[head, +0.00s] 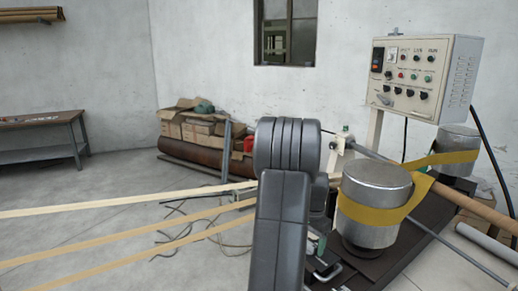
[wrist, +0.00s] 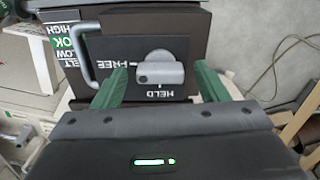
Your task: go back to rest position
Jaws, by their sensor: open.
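My gripper (wrist: 161,74) is open in the wrist view, with one green finger to the left and one to the right of a grey knob (wrist: 160,66). I see no finger touching the knob, though how far the fingers are from it in depth is hard to tell. The knob sits on a dark panel (wrist: 185,28) marked FREE and HELD. Its bar lies crosswise, with a small dot at its left end.
A metal drum (head: 372,192) with a yellow belt (head: 437,160) stands just right of my arm. A control box (head: 424,78) is behind it. Pale strips (head: 130,235) run across the left. A metal handle (wrist: 82,55) is left of the knob. Cardboard boxes (head: 195,128) lie by the wall.

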